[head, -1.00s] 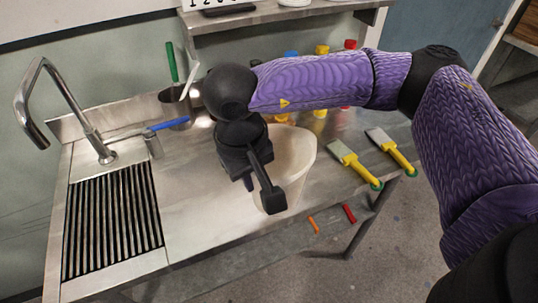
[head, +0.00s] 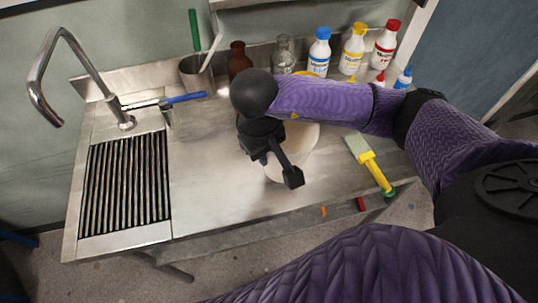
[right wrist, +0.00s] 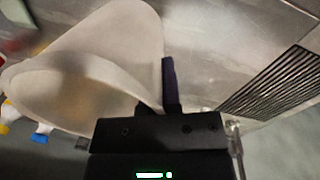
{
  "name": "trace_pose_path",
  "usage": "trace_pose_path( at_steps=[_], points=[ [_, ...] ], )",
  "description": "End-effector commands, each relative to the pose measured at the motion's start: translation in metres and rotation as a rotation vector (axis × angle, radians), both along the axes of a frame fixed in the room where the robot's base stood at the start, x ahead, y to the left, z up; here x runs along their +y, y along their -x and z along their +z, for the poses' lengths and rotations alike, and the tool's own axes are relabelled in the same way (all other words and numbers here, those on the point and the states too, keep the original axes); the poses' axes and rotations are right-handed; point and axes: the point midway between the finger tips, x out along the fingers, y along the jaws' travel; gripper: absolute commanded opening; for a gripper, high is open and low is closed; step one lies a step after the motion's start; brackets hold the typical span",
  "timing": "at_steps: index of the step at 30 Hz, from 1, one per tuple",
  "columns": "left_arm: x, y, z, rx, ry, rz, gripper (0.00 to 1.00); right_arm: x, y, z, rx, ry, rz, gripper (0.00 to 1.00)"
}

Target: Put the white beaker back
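My left gripper is not in view.
A sink grate (head: 125,190) and tap (head: 75,75) are at left. A steel pot (head: 196,75) holds tools. Several bottles, including a blue-capped one (head: 319,55), line the back. A yellow-handled brush (head: 372,168) lies at right. The bench between grate and beaker is clear.

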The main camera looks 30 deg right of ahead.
Motion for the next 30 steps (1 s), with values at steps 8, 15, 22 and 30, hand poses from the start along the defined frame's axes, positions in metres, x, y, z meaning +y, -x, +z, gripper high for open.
trace_pose_path(
  at_steps=[8,15,22,30],
  points=[
    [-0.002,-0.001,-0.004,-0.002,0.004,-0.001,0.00,0.000,0.000,-0.036,0.000,0.000,0.002,0.00],
    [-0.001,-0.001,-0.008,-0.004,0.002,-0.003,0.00,0.000,0.000,-0.039,-0.001,0.001,0.002,0.00],
    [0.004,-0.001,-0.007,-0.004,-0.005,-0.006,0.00,0.000,0.000,-0.038,-0.001,0.000,0.001,0.39],
    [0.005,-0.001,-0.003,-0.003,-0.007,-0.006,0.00,0.000,0.000,-0.034,-0.001,0.000,0.001,0.39]
  ],
)
